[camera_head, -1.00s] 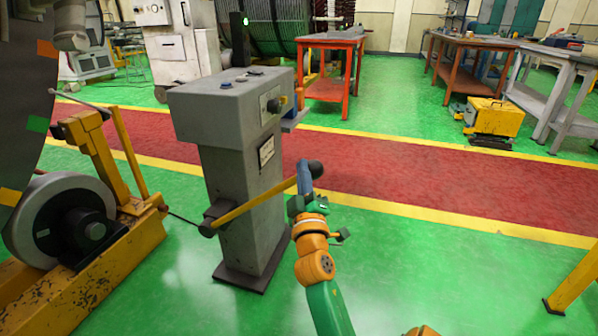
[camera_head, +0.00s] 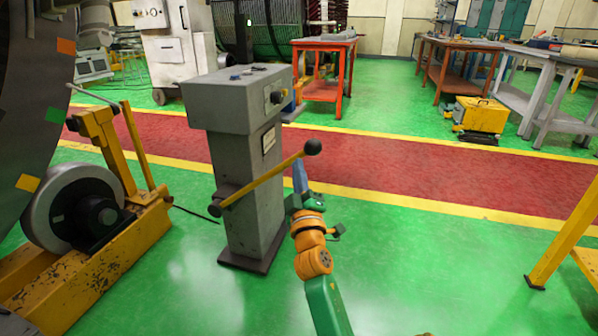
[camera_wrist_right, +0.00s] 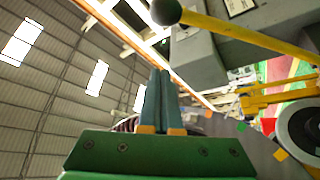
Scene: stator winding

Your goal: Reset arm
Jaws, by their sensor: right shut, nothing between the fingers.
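My right arm comes up from the bottom of the head view, and its gripper (camera_head: 299,178) points upward beside the control pedestal. The gripper is shut with nothing between its fingers. In the right wrist view its two blue fingers (camera_wrist_right: 160,95) lie together. A yellow lever with a black ball knob (camera_head: 265,183) sticks out from the grey control pedestal (camera_head: 252,195). The knob is just above and right of the fingertips in the head view, and they look apart. The lever also crosses the top of the wrist view (camera_wrist_right: 240,33). My left gripper is not in view.
A yellow roller stand with a grey wheel (camera_head: 75,213) stands at the left, by a large dark drum (camera_head: 25,120). A yellow frame leg (camera_head: 565,235) is at the right. Red workbenches (camera_head: 323,75) stand behind.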

